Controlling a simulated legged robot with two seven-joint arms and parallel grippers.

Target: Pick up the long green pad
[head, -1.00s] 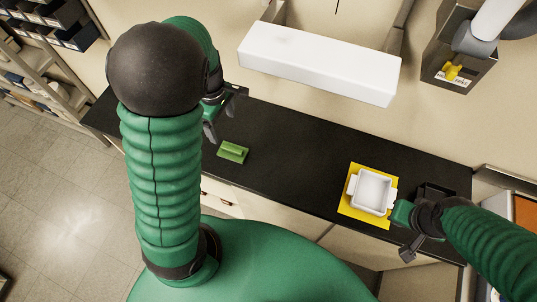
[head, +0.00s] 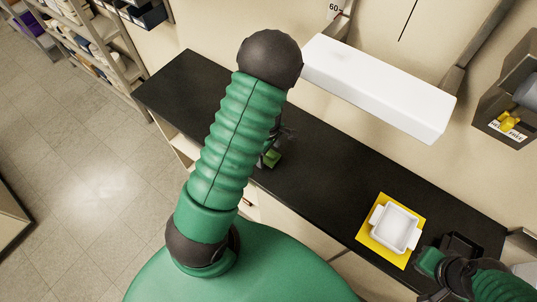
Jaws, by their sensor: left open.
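The green pad (head: 272,158) lies on the black bench top near its front edge, partly hidden by my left arm and gripper. My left gripper (head: 281,142) is open, right at the pad and seemingly above it. The forearm covers much of this area, so I cannot tell whether the fingers touch the pad or stand around it. My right gripper (head: 432,277) is at the lower right, near the front edge of the bench. Its fingers do not show clearly.
A white two-handled dish (head: 395,227) stands on a yellow mat (head: 375,250) at the right of the black bench (head: 325,190). A dark box (head: 462,246) is beside it. A white shelf-like block (head: 380,85) hangs above the bench. The bench's far left is clear.

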